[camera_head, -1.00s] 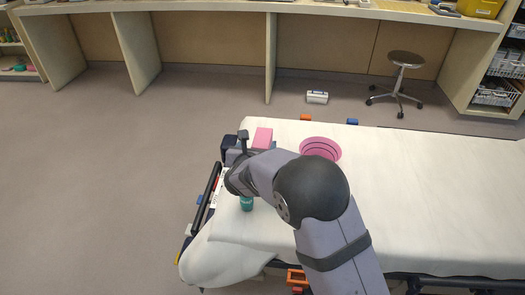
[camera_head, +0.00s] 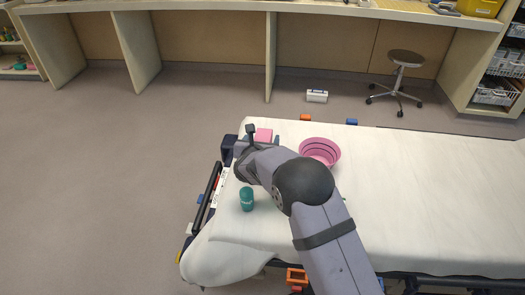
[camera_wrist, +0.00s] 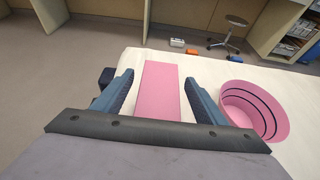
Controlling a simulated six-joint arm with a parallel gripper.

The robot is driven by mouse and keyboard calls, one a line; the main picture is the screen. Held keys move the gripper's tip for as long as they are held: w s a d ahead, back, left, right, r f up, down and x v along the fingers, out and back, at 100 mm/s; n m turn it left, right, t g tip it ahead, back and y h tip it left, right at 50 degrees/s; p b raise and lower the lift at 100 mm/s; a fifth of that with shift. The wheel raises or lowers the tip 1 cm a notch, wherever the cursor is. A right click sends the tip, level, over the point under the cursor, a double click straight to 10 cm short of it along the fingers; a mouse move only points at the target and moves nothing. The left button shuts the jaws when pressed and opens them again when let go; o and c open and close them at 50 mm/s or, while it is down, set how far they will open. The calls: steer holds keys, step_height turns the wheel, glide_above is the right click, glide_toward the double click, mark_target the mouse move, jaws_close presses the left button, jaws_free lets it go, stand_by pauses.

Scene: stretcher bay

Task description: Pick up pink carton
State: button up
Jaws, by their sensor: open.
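The pink carton (camera_wrist: 161,90) stands on the white-sheeted stretcher (camera_head: 430,190), near its left end. In the head view only its upper part (camera_head: 263,134) shows, above my arm. In the wrist view it lies between the two blue fingers of my gripper (camera_wrist: 160,88). My gripper is open, with a gap on each side of the carton. I cannot tell how far down the fingers reach along it. In the head view my gripper (camera_head: 262,141) is mostly hidden behind my wrist.
A pink bowl (camera_head: 320,149) with dark rings stands right of the carton, close to my right finger. A teal cylinder (camera_head: 247,199) stands nearer, left of my arm. A dark-blue object (camera_head: 228,148) is at the stretcher's left edge. The right of the sheet is clear.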

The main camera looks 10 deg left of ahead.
steer(key=shift+r, duration=0.1)
jaws_close()
steer(key=shift+r+p, duration=0.5)
steer(key=shift+r, duration=4.5)
